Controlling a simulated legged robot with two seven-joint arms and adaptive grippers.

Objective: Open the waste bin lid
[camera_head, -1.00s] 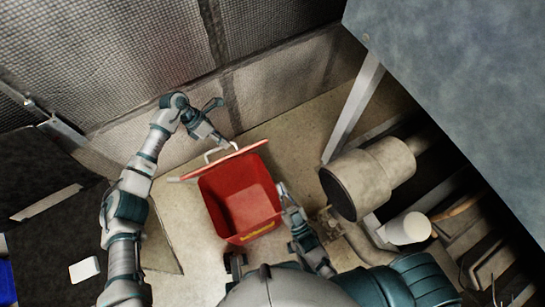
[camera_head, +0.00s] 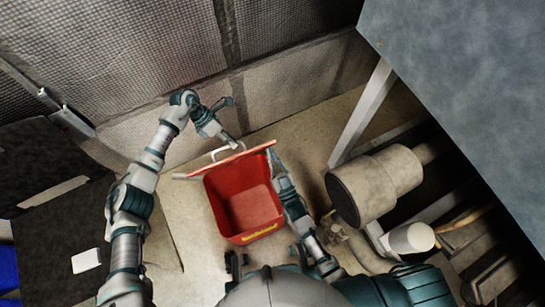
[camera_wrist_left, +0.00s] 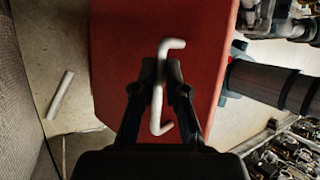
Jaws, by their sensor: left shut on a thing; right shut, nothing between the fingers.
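The red waste bin (camera_head: 243,205) stands on the floor with its inside visible. Its red lid (camera_head: 240,158) is raised at the bin's far side, seen nearly edge-on in the head view; its flat face fills the middle of the left wrist view (camera_wrist_left: 120,60). My left gripper (camera_head: 234,141) is shut on the pale bent lid handle (camera_wrist_left: 158,90), whose ends stick out past the fingers. My right gripper (camera_head: 273,155) is shut and empty, at the right end of the lid beside the bin; its fingertips are hard to make out.
A mesh-panelled wall (camera_head: 120,60) stands behind the bin. A beige cylinder (camera_head: 375,185) and pipework lie close to the right of my right arm. A large grey-blue panel (camera_head: 460,80) covers the upper right. Bare floor (camera_head: 185,215) shows left of the bin.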

